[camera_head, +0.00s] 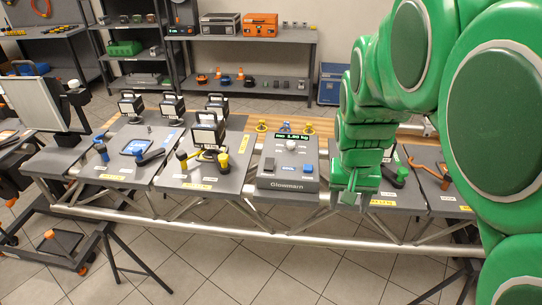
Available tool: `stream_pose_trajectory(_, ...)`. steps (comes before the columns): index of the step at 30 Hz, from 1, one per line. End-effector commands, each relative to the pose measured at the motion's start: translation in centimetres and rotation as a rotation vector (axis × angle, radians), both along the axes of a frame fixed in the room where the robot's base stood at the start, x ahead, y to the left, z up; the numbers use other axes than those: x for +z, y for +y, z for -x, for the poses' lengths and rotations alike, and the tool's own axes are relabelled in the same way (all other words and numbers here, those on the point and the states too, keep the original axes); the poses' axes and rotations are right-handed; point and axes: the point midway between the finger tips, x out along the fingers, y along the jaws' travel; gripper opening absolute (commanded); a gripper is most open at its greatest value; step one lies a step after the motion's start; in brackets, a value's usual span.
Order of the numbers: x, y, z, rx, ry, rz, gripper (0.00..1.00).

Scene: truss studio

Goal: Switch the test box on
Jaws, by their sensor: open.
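A grey box (265,183) with "Glowmarn" on its front stands on the bench near the middle of the head view. I take it for the test box. Its top carries a dark display (293,136) with small green characters, a white knob (291,146), a dark reddish-brown part (269,165) at the left and a blue part (307,168) at the right. The position of any switch is too small to tell. My gripper (347,198) points down just right of the box, apart from it as far as I can tell. It is open and seems empty.
A black-and-green item (398,177) and orange-handled tools (430,172) lie right of my gripper. A truss rail (200,227) runs along the front. Shelves stand behind.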

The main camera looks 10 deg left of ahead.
Motion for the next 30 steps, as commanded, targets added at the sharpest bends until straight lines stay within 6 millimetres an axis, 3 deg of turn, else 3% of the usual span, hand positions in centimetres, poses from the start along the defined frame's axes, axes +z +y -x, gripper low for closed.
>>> stream_pose_trajectory(8, -0.4, 5.5, -8.4, 0.007, -0.118, 0.011, 0.57)
stream_pose_trajectory(18, -1.6, 15.3, -16.5, 0.051, -0.256, -0.016, 0.57)
stream_pose_trajectory(24, -2.4, 19.6, -18.7, 0.074, -0.302, -0.038, 0.57)
stream_pose_trajectory(30, -2.7, 20.8, -19.3, 0.078, -0.316, -0.047, 0.57)
